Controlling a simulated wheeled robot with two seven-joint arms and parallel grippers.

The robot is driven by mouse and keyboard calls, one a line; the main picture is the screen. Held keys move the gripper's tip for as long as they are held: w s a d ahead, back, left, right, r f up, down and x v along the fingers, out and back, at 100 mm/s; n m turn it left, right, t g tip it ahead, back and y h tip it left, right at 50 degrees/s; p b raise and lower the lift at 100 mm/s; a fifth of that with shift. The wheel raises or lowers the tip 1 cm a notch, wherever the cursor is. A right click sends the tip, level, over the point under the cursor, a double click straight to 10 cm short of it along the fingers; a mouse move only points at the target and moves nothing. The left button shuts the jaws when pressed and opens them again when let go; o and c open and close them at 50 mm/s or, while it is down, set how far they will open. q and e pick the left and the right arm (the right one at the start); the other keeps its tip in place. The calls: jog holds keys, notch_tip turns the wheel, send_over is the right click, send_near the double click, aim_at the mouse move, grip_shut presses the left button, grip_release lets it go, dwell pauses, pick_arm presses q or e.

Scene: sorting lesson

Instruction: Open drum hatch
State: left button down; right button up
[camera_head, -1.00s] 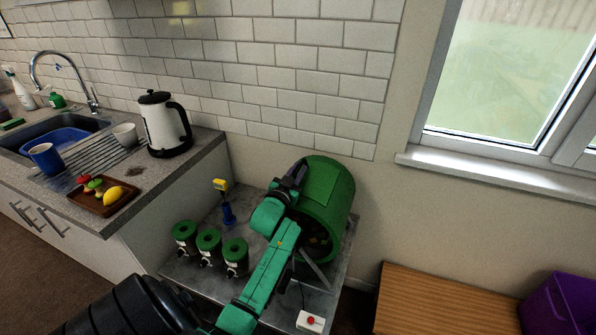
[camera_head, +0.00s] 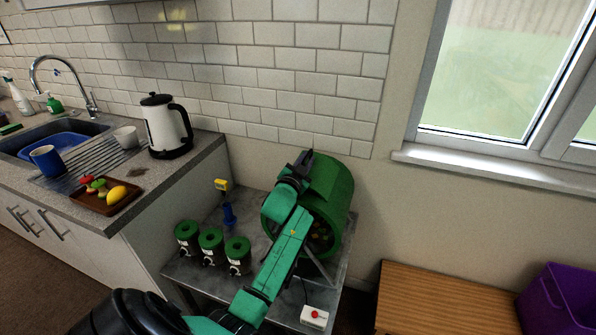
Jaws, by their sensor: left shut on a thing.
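The green drum (camera_head: 332,190) lies on its side in a stand on the grey side table. Its round front faces me and shows small yellowish pieces inside (camera_head: 319,236). My left arm reaches up across the drum's front. My left gripper (camera_head: 304,162) is at the drum's upper left rim, shut on what seems to be the drum hatch. The fingertips and the held part are small, dark and mostly hidden by my wrist. My right gripper is not in view.
A white box with a red button (camera_head: 314,316) is at the table's front right. A wooden bench (camera_head: 440,297) and purple crate (camera_head: 562,305) stand right.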

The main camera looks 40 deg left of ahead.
pick_arm(q)
jog(key=d+r+m, duration=0.1)
jog(key=m, duration=0.1)
jog(key=w+d+r+m, duration=0.1)
jog(key=d+m, duration=0.1)
jog(key=w+d+r+m, duration=0.1)
jog(key=d+m, duration=0.1)
jog(key=shift+d+r, duration=0.25)
jog(key=shift+r, duration=0.05)
jog(key=w+d+f+m+b, duration=0.2)
jog(key=w+d+m, duration=0.1)
jog(key=d+m, duration=0.7)
jog(key=shift+w+m, duration=0.25)
jog(key=shift+m, duration=0.15)
jog(key=c, duration=1)
grip_release()
jog(key=shift+d, duration=0.1)
jog(key=shift+o, duration=0.6)
jog(key=shift+d, duration=0.1)
jog(key=shift+f, duration=0.1)
